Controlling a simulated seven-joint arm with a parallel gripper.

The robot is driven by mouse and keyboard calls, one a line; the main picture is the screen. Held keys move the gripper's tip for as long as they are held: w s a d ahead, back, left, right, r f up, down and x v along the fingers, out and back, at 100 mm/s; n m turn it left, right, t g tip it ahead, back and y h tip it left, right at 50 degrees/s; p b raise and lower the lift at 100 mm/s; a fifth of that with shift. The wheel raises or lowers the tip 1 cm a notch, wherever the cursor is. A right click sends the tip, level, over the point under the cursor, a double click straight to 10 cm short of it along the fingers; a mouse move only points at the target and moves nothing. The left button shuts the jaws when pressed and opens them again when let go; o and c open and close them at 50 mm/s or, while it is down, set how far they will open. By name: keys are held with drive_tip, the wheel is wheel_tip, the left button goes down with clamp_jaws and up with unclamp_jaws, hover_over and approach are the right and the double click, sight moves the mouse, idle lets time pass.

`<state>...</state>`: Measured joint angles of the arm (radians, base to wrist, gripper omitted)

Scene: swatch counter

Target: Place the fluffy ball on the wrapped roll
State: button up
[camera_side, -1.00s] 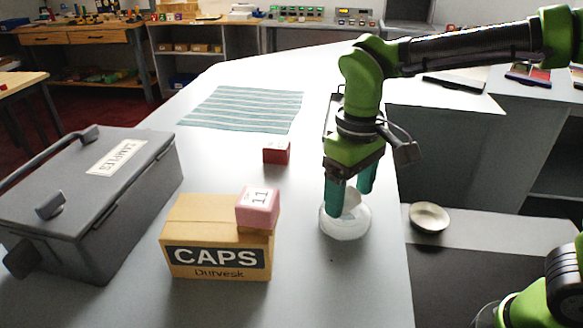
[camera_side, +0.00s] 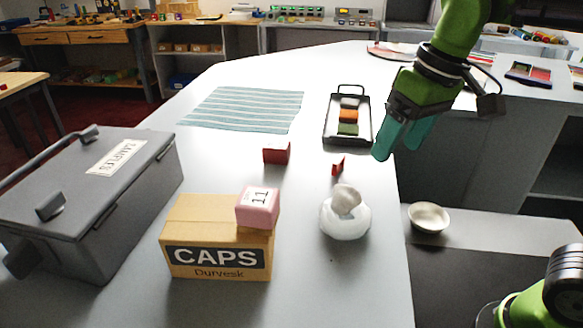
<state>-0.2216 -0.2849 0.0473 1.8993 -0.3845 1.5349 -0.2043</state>
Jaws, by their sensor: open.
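A pale, fluffy-looking ball (camera_side: 346,198) rests on top of a squat, rounded white object (camera_side: 345,224), which looks like the wrapped roll. The ball sits on its upper middle and touches it. The roll stands on the grey counter near the right edge. My gripper (camera_side: 398,148) is up and to the right of the ball, clear of it. Its teal fingers are empty and tilted; they overlap in this view, and the jaws are open.
A cardboard CAPS box (camera_side: 190,215) carries a pink block (camera_side: 258,208). A grey case (camera_side: 75,210) stands left. A red block (camera_side: 277,153), a small red piece (camera_side: 338,165), a swatch tray (camera_side: 331,132) and a striped cloth (camera_side: 240,108) lie behind. A bowl (camera_side: 429,217) sits right.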

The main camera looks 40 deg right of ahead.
drive_tip(key=s+d+f+m+t, duration=0.4)
drive_tip(key=d+f, duration=0.2)
drive_tip(key=shift+s+f+t+y, duration=0.3)
drive_tip(key=shift+s+t+y, duration=0.05)
drive_tip(key=shift+t+y, duration=0.05)
idle(0.9)
